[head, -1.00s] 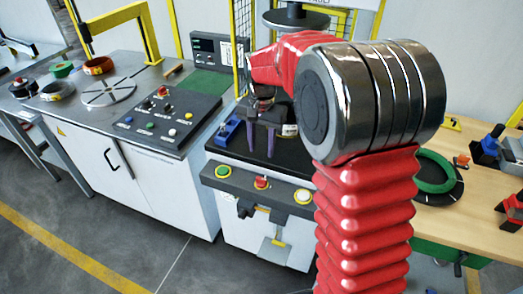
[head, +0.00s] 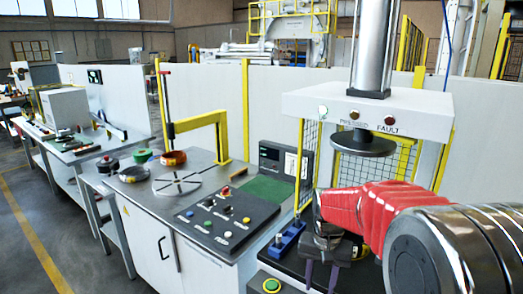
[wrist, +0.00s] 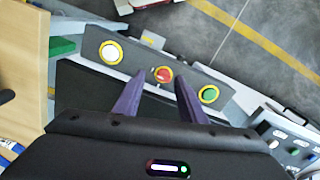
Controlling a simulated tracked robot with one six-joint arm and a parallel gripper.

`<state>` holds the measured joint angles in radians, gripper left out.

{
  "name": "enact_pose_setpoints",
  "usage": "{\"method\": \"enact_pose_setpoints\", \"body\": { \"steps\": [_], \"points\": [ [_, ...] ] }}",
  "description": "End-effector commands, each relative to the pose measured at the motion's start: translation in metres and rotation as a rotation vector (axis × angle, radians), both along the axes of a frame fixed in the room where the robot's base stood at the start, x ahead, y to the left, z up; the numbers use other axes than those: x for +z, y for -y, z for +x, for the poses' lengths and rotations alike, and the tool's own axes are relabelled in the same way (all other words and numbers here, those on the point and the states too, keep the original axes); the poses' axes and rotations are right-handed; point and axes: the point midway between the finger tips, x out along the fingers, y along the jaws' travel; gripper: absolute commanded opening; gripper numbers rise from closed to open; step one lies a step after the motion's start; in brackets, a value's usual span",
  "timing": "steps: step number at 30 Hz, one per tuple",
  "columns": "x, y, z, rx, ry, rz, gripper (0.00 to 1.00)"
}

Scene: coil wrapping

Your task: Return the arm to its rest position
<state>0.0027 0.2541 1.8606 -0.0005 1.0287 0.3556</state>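My red-sleeved arm (head: 375,208) enters the head view from the right and bends toward the press station. My gripper (head: 320,284) hangs fingers-down over the dark press bed, in front of the raised round press plate (head: 362,145). Its two purple fingers are apart with nothing between them. The wrist view shows the same open gripper (wrist: 160,76) with both fingers pointing toward the button panel (wrist: 130,58). I cannot tell the exact gap between fingers and bed.
A blue block-like fixture (head: 288,240) stands just left of my gripper. Further left, a grey bench holds a control panel (head: 228,217), a slotted disc (head: 178,185), coils (head: 172,157) and a yellow post frame (head: 215,125). A yellow-edged mesh guard (head: 307,165) stands behind.

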Motion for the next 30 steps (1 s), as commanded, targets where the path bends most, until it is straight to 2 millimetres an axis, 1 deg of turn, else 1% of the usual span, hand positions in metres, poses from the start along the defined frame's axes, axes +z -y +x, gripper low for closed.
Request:
{"method": "enact_pose_setpoints", "body": {
  "steps": [1, 5, 15, 21, 30],
  "points": [
    [0.004, 0.0, -0.008, 0.02, 0.007, -0.001, 0.38],
    [0.014, 0.0, -0.029, 0.078, 0.029, -0.001, 0.38],
    [0.043, -0.001, -0.086, 0.215, 0.113, -0.012, 0.38],
    [0.056, -0.001, -0.118, 0.273, 0.167, -0.023, 0.38],
    [0.072, -0.001, -0.163, 0.336, 0.254, -0.042, 0.38]
  ]
}}
